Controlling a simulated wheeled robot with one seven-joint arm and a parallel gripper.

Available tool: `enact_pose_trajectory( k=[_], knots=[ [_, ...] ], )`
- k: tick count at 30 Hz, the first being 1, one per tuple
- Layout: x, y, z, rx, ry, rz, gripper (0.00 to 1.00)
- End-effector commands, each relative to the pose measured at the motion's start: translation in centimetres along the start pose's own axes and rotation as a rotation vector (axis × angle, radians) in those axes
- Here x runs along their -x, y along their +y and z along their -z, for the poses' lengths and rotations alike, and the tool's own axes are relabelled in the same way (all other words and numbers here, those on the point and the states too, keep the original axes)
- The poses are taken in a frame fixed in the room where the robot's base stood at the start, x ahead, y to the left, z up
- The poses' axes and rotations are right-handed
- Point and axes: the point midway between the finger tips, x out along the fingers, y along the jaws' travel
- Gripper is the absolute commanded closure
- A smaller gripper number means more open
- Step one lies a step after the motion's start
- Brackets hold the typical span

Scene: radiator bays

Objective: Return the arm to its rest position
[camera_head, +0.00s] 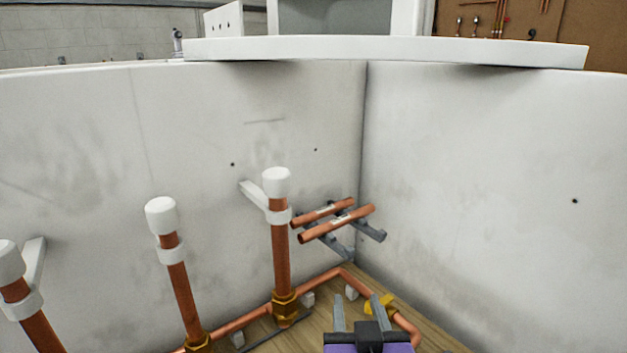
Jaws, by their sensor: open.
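My gripper (358,314) shows at the bottom, right of centre, with a purple and black body and two grey fingers pointing up and away. The fingers stand apart with nothing between them. The gripper is above the wooden floor (272,341) of the bay, near the corner. The rest of my arm is out of view.
Capped upright copper pipes (280,249) stand to the left. Two short copper pipes (338,222) lie on grey wall brackets (370,229) at the corner.

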Motion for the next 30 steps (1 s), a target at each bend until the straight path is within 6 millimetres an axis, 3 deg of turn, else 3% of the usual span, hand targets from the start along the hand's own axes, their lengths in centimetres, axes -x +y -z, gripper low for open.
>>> enact_pose_trajectory(
  k=[5, 11, 21, 30],
  knots=[
    [2.0, -1.3, 0.1, 0.058, 0.129, 0.115, 0.56],
    [5.6, -0.5, -2.3, 0.102, 0.219, 0.199, 0.56],
    [14.6, 4.0, -7.7, 0.104, 0.275, 0.247, 0.56],
    [23.4, 8.7, -11.3, 0.055, 0.226, 0.191, 0.56]
  ],
)
